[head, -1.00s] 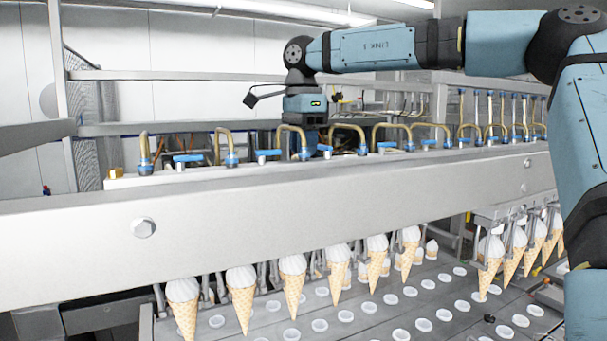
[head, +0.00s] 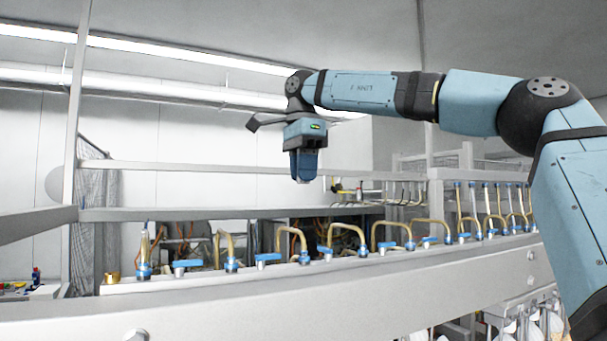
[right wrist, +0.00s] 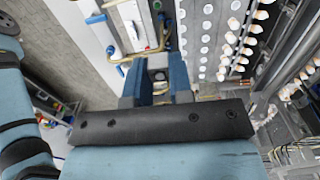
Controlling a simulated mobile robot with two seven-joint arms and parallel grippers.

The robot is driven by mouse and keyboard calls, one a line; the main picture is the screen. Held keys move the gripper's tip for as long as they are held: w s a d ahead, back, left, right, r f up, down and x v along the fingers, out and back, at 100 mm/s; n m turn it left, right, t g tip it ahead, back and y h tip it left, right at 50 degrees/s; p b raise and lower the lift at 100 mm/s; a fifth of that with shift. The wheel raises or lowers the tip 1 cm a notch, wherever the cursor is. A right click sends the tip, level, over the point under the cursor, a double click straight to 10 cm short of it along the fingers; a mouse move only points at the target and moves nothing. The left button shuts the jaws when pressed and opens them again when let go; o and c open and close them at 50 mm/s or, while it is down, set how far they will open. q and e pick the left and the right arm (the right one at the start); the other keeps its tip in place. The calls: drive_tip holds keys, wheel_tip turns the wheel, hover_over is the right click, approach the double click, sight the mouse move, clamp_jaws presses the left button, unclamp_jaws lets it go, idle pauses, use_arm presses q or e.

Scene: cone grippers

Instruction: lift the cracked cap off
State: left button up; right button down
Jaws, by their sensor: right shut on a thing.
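My right gripper (head: 303,180) hangs pointing down, clear above the row of blue-and-brass fittings on the machine's top rail. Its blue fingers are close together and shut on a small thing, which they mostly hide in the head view. The right wrist view also shows the right gripper (right wrist: 160,68), with a small pale grey cap (right wrist: 157,62) between its fingertips. I cannot make out a crack on it. The cap is apart from the rail. My left gripper is not in view.
A long white rail (head: 300,295) carries several curved brass pipes (head: 347,232) with blue fittings below my gripper. A horizontal grey bar (head: 200,213) runs behind them, with a grey upright (head: 78,120) at left. The space around the raised gripper is free.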

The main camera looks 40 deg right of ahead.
drive_tip(key=shift+r+p, duration=0.55)
drive_tip(key=shift+r, duration=1.3)
